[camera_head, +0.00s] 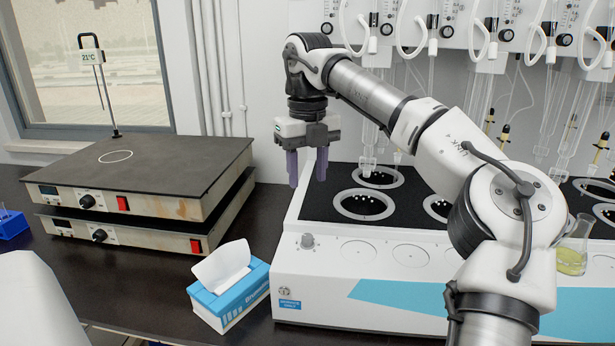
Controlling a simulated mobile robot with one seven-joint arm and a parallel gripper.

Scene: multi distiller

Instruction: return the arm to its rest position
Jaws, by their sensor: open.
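My gripper (307,169) hangs from my raised arm, pointing down, above the left part of the distiller (330,283). Its two purple-grey fingers are apart with nothing between them. It looks clear of the distiller's black top, to the left of the front-left heating well (364,204). My arm bends across the right side of the view and hides part of the distiller and the glassware behind it.
Two stacked hot plates (140,165) with a thermometer stand (99,85) are at the left. A blue tissue box (232,296) sits in front. A flask with yellow liquid (572,258) is at the right. Glass tubes (369,130) hang behind my arm.

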